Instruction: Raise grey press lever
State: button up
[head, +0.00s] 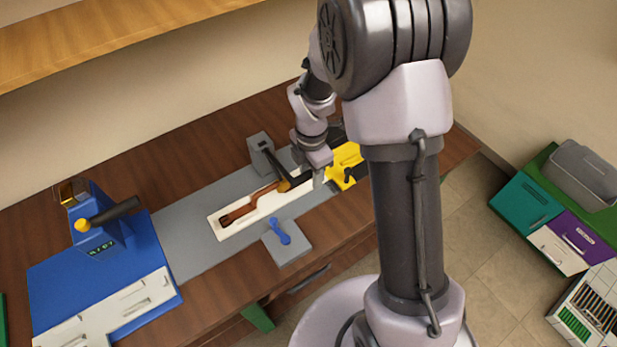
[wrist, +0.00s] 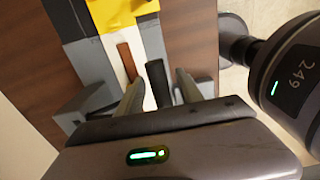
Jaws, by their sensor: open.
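The grey press (head: 261,150) stands at the back edge of the grey mat in the head view. Its dark lever (head: 277,166) slants down toward the front right, and its far end is partly hidden by my gripper. My gripper (head: 318,178) is low over the right part of the white tray (head: 215,227), which holds a brown wooden piece (head: 236,212). In the wrist view, my gripper (wrist: 160,78) is open, with a dark bar (wrist: 156,84), apparently the lever's grip, showing between the fingers. I cannot tell whether they touch it.
A yellow fixture (head: 346,160) stands close to the right of my gripper. A grey plate with a blue handle (head: 279,232) sits in front of the tray. A blue machine (head: 92,222) with a black handle stands at the left. The mat between is clear.

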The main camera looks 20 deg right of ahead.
jog(key=c, duration=0.9)
jog(key=shift+w+r+p, duration=0.15)
jog(key=shift+r+p, duration=0.65)
jog(key=shift+r, duration=0.1)
jog(key=shift+w+a+r+p, duration=0.1)
jog(key=shift+w+r+p, duration=0.1)
jog(key=shift+r+p, duration=0.5)
jog(key=shift+w+a+r+p, duration=0.25)
jog(key=shift+w+r+p, duration=0.5)
jog(key=shift+r+p, duration=0.4)
jog(key=shift+w+a+r+p, duration=0.3)
jog(key=shift+w+r+p, duration=0.5)
jog(key=shift+r+p, duration=0.35)
jog(key=shift+w+a+r+p, duration=0.25)
jog(key=shift+w+r+p, duration=0.5)
jog(key=shift+r+p, duration=0.4)
jog(key=shift+o, duration=0.3)
jog(key=shift+w+r+p, duration=0.4)
jog(key=shift+w+p, duration=0.1)
jog(key=shift+p, duration=0.2)
